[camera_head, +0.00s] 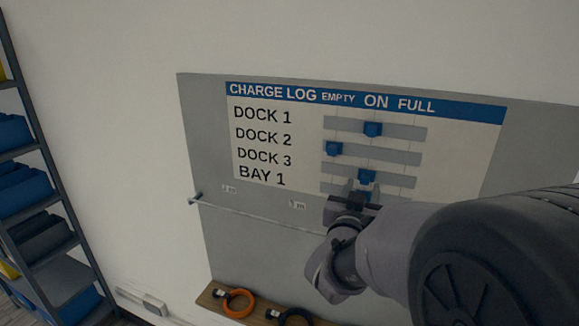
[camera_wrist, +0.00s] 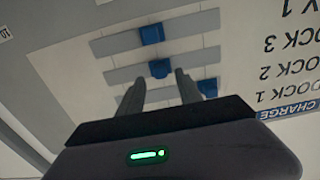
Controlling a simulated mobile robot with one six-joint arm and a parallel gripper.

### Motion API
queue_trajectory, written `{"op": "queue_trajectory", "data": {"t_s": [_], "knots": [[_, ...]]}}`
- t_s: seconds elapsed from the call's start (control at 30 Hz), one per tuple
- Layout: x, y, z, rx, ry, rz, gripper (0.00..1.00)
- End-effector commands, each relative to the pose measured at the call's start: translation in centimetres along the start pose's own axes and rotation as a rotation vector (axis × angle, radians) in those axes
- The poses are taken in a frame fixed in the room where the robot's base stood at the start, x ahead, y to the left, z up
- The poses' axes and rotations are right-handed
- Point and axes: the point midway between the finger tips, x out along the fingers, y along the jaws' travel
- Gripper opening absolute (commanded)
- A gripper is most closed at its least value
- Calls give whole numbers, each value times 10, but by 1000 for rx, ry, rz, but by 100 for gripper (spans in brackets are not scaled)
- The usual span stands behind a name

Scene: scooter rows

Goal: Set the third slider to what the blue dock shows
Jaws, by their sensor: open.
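The charge log board (camera_head: 245,148) has rows Dock 1, Dock 2, Dock 3 and Bay 1, under EMPTY, ON and FULL. The Dock 1 knob (camera_head: 372,129) is near mid-track. The Dock 2 knob (camera_head: 333,148) is at the EMPTY end. The third slider's blue knob (camera_head: 366,176), in the Dock 3 row, is near mid-track under ON. In the upside-down wrist view that knob (camera_wrist: 159,68) appears between the open, empty fingertips of my gripper (camera_wrist: 160,75); contact cannot be told. The Bay 1 knob (camera_wrist: 152,34) is near mid-track. No blue dock is recognisable.
A thin rail (camera_head: 255,217) crosses the grey panel below the log. A wooden ledge (camera_head: 212,300) holds an orange ring (camera_head: 239,303) and a black one (camera_head: 297,317). A shelf rack with blue bins (camera_head: 22,190) stands at the left. My arm covers the lower right.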

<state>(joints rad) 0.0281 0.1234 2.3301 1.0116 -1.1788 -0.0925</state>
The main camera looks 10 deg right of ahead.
Motion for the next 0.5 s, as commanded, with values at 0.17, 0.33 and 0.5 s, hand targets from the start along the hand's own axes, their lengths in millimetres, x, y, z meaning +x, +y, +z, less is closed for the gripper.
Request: {"op": "queue_trajectory", "data": {"t_s": [0.17, 0.33, 0.5], "knots": [[27, 0, -1, 0, 0, 1, 42], [34, 0, -1, -1, 1, -1, 42], [34, 0, 0, 0, 1, -1, 42]]}}
